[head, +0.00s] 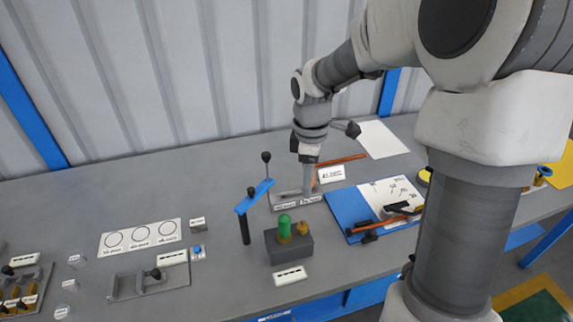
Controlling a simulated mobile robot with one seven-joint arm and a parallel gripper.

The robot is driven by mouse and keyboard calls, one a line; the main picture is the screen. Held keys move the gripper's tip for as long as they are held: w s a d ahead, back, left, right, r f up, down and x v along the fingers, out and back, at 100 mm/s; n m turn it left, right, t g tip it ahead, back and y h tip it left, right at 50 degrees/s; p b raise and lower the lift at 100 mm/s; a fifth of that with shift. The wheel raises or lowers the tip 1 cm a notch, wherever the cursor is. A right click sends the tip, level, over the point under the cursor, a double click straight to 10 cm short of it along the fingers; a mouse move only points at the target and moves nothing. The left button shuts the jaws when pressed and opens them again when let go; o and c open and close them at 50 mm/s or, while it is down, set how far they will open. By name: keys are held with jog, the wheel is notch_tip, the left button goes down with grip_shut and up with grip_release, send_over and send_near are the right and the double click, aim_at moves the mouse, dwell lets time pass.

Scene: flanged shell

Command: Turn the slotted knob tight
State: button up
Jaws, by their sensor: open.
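My gripper (309,184) points down at the end of my arm, over a low grey fixture (291,203) with labels on its front. Its fingers are small in the head view, and I see nothing held between them. I cannot tell whether it touches the fixture. In front of the fixture, a dark grey block (290,248) bears a green rounded piece (284,227) and a brass-coloured piece (302,229). A grey bracket (134,285) at the front left carries a black ball knob (156,273). No slot is clear on any knob, so I cannot tell which is the slotted one.
A blue bar on a black post (245,229) stands left of the block. A blue board (347,212) with a white sheet and tools lies to the right. A card with three circles (140,237) lies left. The bench's back left is clear.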

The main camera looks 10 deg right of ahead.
send_near(304, 226)
jog(key=shift+n, duration=0.4)
notch_tip(304, 226, down, 9)
jog(key=shift+w+d+f, duration=0.15)
jog(key=shift+f, duration=0.1)
jog(key=shift+c, duration=0.2)
grip_shut()
